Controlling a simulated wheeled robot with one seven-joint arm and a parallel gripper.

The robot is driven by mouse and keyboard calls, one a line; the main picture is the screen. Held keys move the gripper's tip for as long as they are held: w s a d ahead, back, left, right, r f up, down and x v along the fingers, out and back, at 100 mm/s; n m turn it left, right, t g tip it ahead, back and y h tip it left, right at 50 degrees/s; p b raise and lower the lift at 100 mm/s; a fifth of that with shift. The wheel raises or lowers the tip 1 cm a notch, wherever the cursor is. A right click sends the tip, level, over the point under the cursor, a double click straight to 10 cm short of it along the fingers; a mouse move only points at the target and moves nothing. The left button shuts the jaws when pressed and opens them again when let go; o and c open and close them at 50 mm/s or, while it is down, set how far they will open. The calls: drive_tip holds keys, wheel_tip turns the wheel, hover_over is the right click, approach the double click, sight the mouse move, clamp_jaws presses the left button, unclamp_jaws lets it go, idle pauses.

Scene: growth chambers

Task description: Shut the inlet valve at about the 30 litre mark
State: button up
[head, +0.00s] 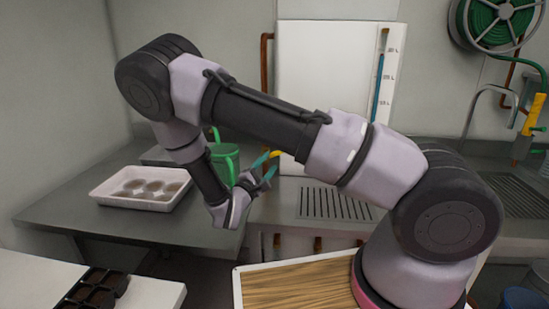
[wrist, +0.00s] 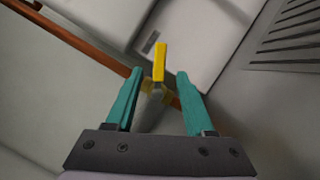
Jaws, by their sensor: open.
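The inlet valve shows in the wrist view as a yellow lever (wrist: 160,62) on a grey valve body (wrist: 151,108). In the head view the yellow lever (head: 276,154) shows just beyond my teal fingertips. My gripper (head: 267,164) is open; in the wrist view its two fingers (wrist: 160,73) stand on either side of the lever, with gaps visible on both sides. The white tank (head: 325,80) has a level gauge (head: 376,88) with litre marks. Its blue column tops out close to the 30 L mark, seemingly just under it.
A copper pipe (wrist: 75,35) runs diagonally past the valve. A green watering can (head: 225,160) and a white tray with round cups (head: 120,197) are on the steel bench left of my gripper. A drain grille (head: 335,204) lies right of it. A hose reel (head: 495,20) hangs at upper right.

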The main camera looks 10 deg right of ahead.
drive_tip(key=shift+v, duration=1.7)
idle(3.5)
drive_tip(key=x, duration=1.4)
clamp_jaws()
idle(1.0)
